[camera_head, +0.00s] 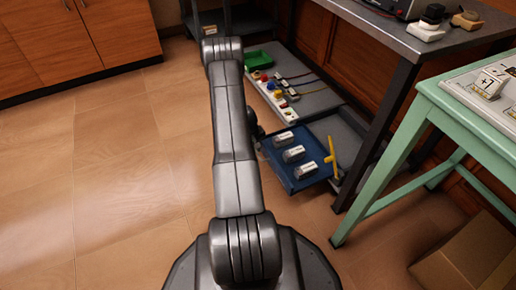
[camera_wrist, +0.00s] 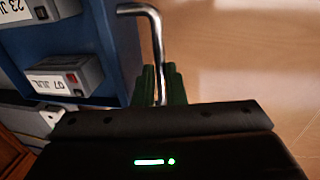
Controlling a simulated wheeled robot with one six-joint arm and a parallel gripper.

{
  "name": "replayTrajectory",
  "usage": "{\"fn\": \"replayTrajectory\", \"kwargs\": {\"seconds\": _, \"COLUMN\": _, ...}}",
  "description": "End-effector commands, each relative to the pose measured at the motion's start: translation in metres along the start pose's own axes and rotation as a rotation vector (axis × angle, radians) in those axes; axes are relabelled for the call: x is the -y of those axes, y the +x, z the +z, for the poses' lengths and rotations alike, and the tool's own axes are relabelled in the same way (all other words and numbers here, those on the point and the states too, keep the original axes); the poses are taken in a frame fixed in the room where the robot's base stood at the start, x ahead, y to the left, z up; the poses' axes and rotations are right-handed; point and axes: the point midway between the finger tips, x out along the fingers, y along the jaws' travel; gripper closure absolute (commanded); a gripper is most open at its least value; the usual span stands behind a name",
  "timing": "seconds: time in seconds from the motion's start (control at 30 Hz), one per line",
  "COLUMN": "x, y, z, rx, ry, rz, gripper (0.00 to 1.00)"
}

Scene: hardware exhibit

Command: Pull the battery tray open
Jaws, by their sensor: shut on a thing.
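The battery tray (camera_head: 309,149) is blue and stands out from the low unit under the bench, with three small grey batteries (camera_head: 294,154) in a row. In the wrist view the blue tray (camera_wrist: 91,38) is at upper left, with two labelled batteries (camera_wrist: 66,77) partly in view. A bent metal handle bar (camera_wrist: 140,9) runs along the tray's side. My gripper (camera_wrist: 163,84) has green fingers shut on this bar. In the head view my arm hides the gripper and the handle.
A yellow lever (camera_head: 333,157) stands at the tray's right side. A mint-green table (camera_head: 411,125) has its legs to the right, beside a cardboard box (camera_head: 465,255). The floor at left is clear.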

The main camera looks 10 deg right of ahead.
Motion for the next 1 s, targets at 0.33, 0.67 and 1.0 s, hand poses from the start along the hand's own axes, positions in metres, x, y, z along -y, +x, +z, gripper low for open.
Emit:
{"fn": "replayTrajectory", "kwargs": {"seconds": 0.33, "x": 0.001, "y": -0.001, "z": -0.001, "rx": -0.002, "ry": -0.001, "rz": 0.0, "gripper": 1.0}}
{"fn": "replayTrajectory", "kwargs": {"seconds": 0.67, "x": 0.001, "y": -0.001, "z": -0.001, "rx": -0.002, "ry": 0.0, "rz": 0.0, "gripper": 0.67}}
{"fn": "replayTrajectory", "kwargs": {"seconds": 1.0, "x": 0.0, "y": -0.025, "z": -0.001, "rx": -0.004, "ry": 0.0, "rz": 0.001, "gripper": 0.67}}
